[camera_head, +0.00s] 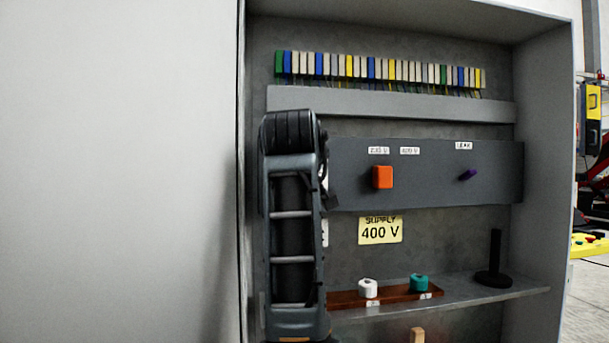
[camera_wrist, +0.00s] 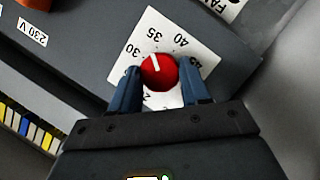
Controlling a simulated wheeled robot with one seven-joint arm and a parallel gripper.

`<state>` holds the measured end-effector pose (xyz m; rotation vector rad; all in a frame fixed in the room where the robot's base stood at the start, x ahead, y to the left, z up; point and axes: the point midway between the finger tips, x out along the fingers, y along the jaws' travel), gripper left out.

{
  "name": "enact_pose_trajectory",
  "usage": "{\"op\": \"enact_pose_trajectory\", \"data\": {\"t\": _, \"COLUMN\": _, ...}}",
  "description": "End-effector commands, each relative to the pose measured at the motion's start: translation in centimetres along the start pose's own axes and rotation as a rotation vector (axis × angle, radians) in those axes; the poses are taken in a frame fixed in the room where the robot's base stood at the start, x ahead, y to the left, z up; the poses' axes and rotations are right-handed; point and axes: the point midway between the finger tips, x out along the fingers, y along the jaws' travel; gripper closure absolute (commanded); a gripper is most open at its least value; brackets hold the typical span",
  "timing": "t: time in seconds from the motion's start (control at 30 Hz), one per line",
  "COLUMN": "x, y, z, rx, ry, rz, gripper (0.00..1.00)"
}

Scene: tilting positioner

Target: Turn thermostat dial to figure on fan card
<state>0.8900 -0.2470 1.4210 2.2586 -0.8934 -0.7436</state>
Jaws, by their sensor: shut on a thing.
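The thermostat dial (camera_wrist: 159,72) is a round red knob on a white scale plate (camera_wrist: 185,32) that shows 30, 35, 40 and part of 45. Its white pointer line points at about 35. My gripper (camera_wrist: 161,69) has one blue finger on each side of the knob and is shut on it. A white card (camera_wrist: 222,8) beginning with "FA" is cut off at the top of the wrist view, and no figure on it shows. In the head view my arm hides the dial and the fan card.
A yellow card (camera_head: 380,230) reads SUPPLY 400 V. Below, a shelf (camera_head: 460,292) holds white and teal knobs on a brown strip and a black post (camera_head: 494,262).

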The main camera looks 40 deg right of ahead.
Motion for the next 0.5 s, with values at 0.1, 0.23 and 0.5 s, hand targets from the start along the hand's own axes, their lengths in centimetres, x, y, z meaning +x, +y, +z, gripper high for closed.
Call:
{"op": "enact_pose_trajectory", "data": {"t": 0.1, "x": 0.07, "y": -0.05, "z": 0.16, "rx": 0.052, "ry": -0.005, "rz": -0.024, "gripper": 0.84}}
{"op": "enact_pose_trajectory", "data": {"t": 0.23, "x": 0.08, "y": -0.09, "z": 0.18, "rx": 0.091, "ry": -0.005, "rz": -0.042, "gripper": 0.84}}
{"op": "enact_pose_trajectory", "data": {"t": 0.5, "x": 0.12, "y": -0.06, "z": 0.23, "rx": 0.123, "ry": -0.006, "rz": -0.054, "gripper": 0.84}}
